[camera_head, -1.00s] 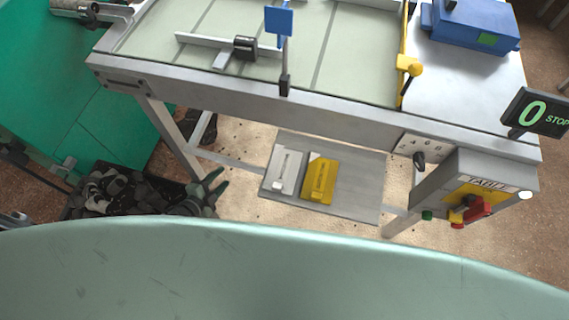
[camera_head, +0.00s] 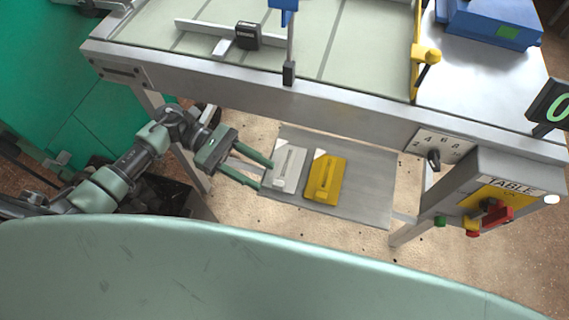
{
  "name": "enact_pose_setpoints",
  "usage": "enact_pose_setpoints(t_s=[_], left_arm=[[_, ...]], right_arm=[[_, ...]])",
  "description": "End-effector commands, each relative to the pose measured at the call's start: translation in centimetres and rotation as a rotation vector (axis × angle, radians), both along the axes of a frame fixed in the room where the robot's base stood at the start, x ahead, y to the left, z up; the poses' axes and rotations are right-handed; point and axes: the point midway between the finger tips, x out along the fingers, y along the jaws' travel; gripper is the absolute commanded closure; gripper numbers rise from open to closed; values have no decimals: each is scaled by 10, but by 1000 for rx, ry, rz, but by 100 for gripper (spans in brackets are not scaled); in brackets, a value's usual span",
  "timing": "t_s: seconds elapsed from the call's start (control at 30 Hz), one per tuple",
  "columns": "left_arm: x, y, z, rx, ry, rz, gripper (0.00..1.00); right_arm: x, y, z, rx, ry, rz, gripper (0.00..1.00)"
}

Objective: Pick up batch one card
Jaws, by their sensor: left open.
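Two flat holders lie side by side on the grey lower shelf (camera_head: 365,190) under the table. One is a pale grey holder (camera_head: 288,168) on the left, with a raised slotted bar. The other is a yellow holder (camera_head: 325,179) on the right, with a similar bar. White corners show at their upper left, perhaps card edges. I cannot read a batch number on either. My left gripper (camera_head: 264,175) is open and empty, its two green fingers pointing right at the left edge of the pale grey holder. I cannot tell whether they touch it. My right gripper is out of view.
The table's front rail (camera_head: 300,98) runs above the shelf. A control box (camera_head: 490,190) with a red switch juts out at the right. A table leg (camera_head: 187,165) stands close behind my left arm. The shelf's right part is bare.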

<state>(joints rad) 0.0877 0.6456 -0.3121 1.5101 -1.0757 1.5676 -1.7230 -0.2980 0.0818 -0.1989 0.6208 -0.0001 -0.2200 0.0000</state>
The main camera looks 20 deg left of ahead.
Motion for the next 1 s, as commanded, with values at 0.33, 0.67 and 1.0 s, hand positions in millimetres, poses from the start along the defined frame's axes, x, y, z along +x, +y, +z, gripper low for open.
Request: enact_pose_setpoints(t_s=[0.33,0.67,1.0], left_arm=[[-8,-31,-4,-2,1,1,57],[-8,-30,-4,-2,2,2,100],[-8,-30,-4,-2,2,2,100]], right_arm=[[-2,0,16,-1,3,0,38],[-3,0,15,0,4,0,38],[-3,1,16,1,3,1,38]])
